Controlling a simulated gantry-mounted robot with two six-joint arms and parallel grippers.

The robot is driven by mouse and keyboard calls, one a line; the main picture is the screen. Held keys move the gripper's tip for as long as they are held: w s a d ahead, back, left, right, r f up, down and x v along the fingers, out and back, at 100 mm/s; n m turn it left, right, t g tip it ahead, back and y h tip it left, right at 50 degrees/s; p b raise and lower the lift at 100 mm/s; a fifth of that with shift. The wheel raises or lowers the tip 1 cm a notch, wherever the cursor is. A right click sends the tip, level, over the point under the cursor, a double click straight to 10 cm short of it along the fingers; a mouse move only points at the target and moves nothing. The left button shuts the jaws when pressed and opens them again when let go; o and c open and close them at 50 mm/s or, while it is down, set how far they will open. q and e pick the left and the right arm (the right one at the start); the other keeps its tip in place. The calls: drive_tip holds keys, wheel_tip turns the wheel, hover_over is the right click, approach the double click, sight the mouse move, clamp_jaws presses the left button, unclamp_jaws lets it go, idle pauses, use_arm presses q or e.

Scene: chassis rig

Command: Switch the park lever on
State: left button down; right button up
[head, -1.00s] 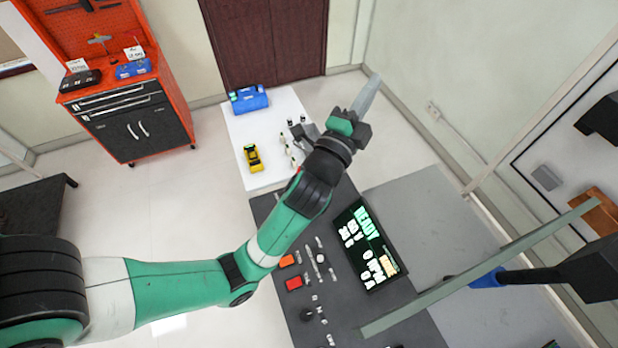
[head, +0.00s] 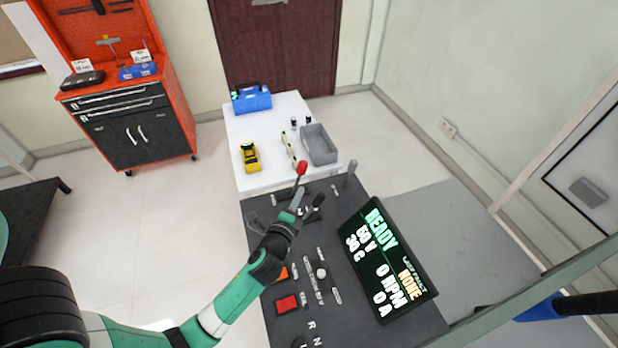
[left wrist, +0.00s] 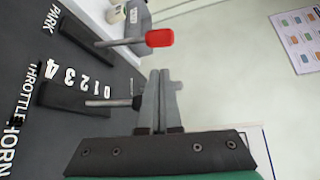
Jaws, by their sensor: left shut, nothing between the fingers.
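The park lever (head: 301,168) has a red knob on a grey rod and stands at the far end of the dark console. In the left wrist view its red knob (left wrist: 160,38) is just beyond my fingertips, and its rod runs to a slot by the PARK label. My left gripper (head: 297,194) is over the console close to this lever; in the left wrist view its fingers (left wrist: 163,76) are shut and empty, apart from the knob. The throttle lever (left wrist: 100,103) lies beside the fingers, its end near them. My right gripper is not in view.
The dark console (head: 262,318) carries a READY display (head: 350,270), a red button (head: 287,304) and small controls. A grey lever (head: 352,165) stands at its far right. The white table behind holds a grey bin (head: 318,145), a yellow device (head: 249,158) and a blue case (head: 251,98).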

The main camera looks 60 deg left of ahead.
use_arm(q)
drive_tip(key=b+x, duration=0.2)
drive_tip(key=x, duration=0.8)
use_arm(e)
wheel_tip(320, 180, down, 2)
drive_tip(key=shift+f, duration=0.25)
use_arm(q)
drive_tip(key=shift+b, duration=0.4)
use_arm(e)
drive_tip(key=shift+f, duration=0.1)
